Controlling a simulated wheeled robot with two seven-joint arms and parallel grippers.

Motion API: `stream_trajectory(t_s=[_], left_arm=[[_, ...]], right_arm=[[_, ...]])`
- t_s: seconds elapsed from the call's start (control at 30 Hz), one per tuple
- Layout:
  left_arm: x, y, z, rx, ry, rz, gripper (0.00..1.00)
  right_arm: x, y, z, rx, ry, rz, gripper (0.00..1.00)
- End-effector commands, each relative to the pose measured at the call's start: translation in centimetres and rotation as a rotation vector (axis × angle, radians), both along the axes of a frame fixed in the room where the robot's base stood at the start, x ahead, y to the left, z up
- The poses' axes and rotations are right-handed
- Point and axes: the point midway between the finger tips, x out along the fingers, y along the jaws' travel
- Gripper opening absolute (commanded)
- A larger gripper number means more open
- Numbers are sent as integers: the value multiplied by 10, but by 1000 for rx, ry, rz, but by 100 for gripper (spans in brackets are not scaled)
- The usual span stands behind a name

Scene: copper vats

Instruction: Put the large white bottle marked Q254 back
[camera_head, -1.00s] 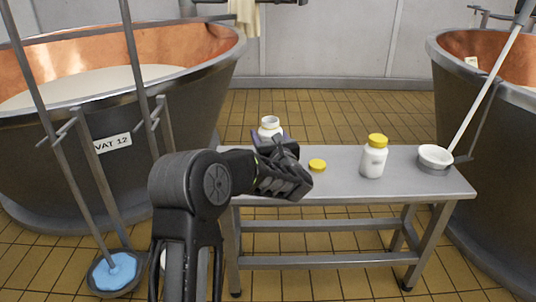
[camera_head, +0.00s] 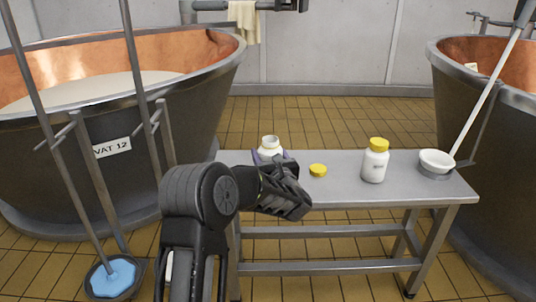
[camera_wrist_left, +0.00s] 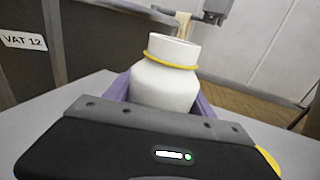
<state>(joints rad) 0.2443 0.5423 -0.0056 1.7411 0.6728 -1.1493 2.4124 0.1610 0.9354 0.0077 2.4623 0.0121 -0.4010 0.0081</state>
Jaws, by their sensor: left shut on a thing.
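An uncapped white bottle (camera_head: 269,146) with a yellow neck ring is upright at the left end of the grey bench (camera_head: 345,192). My left gripper (camera_head: 264,158) is shut on it; in the left wrist view the bottle (camera_wrist_left: 165,82) sits between the purple fingers (camera_wrist_left: 160,95). Its base is hidden, so I cannot tell whether it touches the bench. A second white bottle (camera_head: 375,166) with a yellow cap stands on the bench further right. Its label is too small to read, and no Q254 mark is legible on either bottle. My right gripper is not in view.
A loose yellow cap (camera_head: 318,170) lies on the bench right of my gripper. A white bowl (camera_head: 436,161) is at the bench's right end. Copper vats stand left (camera_head: 110,130) and right (camera_head: 490,140). Long poles (camera_head: 140,90) rise at the left.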

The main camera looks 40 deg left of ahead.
Motion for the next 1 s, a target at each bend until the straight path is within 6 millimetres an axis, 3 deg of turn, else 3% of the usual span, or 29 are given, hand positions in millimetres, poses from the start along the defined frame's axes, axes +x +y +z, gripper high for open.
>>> stream_trajectory(t_s=[0.03, 0.07, 0.1, 0.3, 0.67, 0.87, 1.0], left_arm=[[0, 0, -2, 0, -1, 0, 1], [0, 0, -1, -1, -1, 0, 64], [0, 0, -1, 0, 0, 0, 68], [0, 0, -1, 0, 0, 0, 84], [0, 0, 2, 0, 0, 0, 85], [-14, -19, 2, -1, 0, -1, 85], [-31, -42, 2, -1, 1, -4, 85]], right_arm=[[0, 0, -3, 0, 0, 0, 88], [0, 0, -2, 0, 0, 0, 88], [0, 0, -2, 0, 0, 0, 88], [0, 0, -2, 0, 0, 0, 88], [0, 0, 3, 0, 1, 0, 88], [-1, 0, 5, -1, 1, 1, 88], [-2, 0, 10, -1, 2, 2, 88]])
